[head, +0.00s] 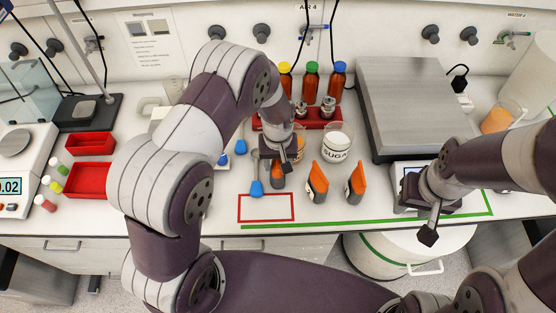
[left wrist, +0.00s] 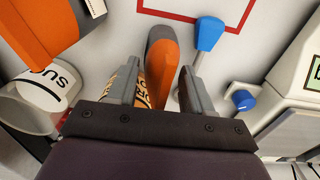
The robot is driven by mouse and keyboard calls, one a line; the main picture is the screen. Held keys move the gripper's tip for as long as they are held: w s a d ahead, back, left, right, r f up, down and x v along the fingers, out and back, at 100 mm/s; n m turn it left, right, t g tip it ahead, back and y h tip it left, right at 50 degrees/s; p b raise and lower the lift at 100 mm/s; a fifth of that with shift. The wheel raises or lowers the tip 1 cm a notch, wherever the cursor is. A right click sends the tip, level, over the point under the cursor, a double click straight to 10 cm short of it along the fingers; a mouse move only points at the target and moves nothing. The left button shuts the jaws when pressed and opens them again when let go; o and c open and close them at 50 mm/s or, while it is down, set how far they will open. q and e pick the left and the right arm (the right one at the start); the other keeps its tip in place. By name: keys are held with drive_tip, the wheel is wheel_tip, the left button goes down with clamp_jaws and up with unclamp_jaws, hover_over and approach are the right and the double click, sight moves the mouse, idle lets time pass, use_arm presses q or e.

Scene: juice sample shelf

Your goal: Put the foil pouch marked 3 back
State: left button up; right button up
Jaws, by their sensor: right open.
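Two orange-and-grey pouches, (head: 317,184) and (head: 355,184), stand on the white table in front of the sugar jar (head: 337,148). A third pouch (head: 277,180) is under my left gripper (head: 284,163), partly hidden by it. In the left wrist view, this orange and dark pouch (left wrist: 161,62) lies between the two fingers; whether they touch it is unclear. I cannot read a 3 on any pouch. An empty red outline (head: 266,221) is marked on the table near its front edge. My right gripper (head: 429,235) is open and empty at the right, past the table's front edge.
A blue-ended tool (head: 257,188) lies just left of the third pouch, near the red outline. Capped brown bottles (head: 311,82) stand behind in a red rack. A green line (head: 350,225) runs along the front edge. A steel-topped device (head: 412,100) stands right.

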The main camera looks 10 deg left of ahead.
use_arm(q)
drive_tip(key=shift+a, duration=0.1)
drive_tip(key=shift+r, duration=0.25)
wheel_tip(320, 180, up, 11)
drive_tip(key=b, duration=0.3)
drive_tip(key=shift+r, duration=0.2)
drive_tip(key=s+a+r+m, duration=0.1)
drive_tip(key=s+a, duration=0.2)
drive_tip(key=s, duration=0.4)
drive_tip(key=s+a+r+m+t, duration=0.1)
drive_tip(key=s+a+m, duration=0.1)
drive_tip(key=s, duration=0.4)
drive_tip(key=shift+s+a, duration=0.4)
drive_tip(key=shift+a, duration=0.05)
